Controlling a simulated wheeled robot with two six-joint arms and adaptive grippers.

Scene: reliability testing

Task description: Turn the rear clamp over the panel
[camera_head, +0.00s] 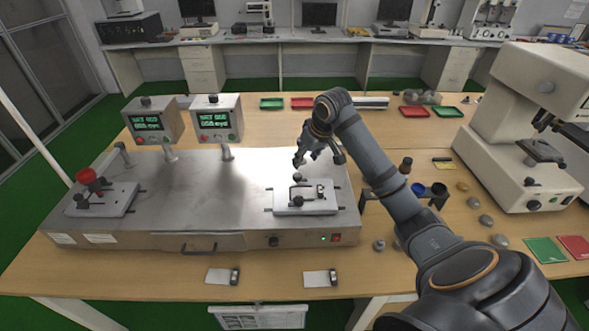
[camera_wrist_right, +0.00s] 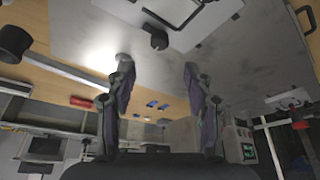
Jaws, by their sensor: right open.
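The panel (camera_head: 318,206) is a pale plate on the right half of the metal bench unit. Small black clamps sit on it. The rear clamp's black knob (camera_head: 298,178) stands at the plate's back edge. In the wrist view, a black knob (camera_wrist_right: 159,40) shows at the edge of the pale plate (camera_wrist_right: 212,14), beyond the fingertips. My right gripper (camera_head: 310,157) is above and just behind the rear knob, apart from it. Its two fingers (camera_wrist_right: 157,66) are spread with nothing between them. My left gripper is out of view.
A second plate with a red knob (camera_head: 87,176) is at the unit's left end. Two display boxes (camera_head: 217,121) stand behind. A black rack (camera_head: 430,194) is right of the unit, and a white microscope (camera_head: 520,125) farther right. The unit's middle is clear.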

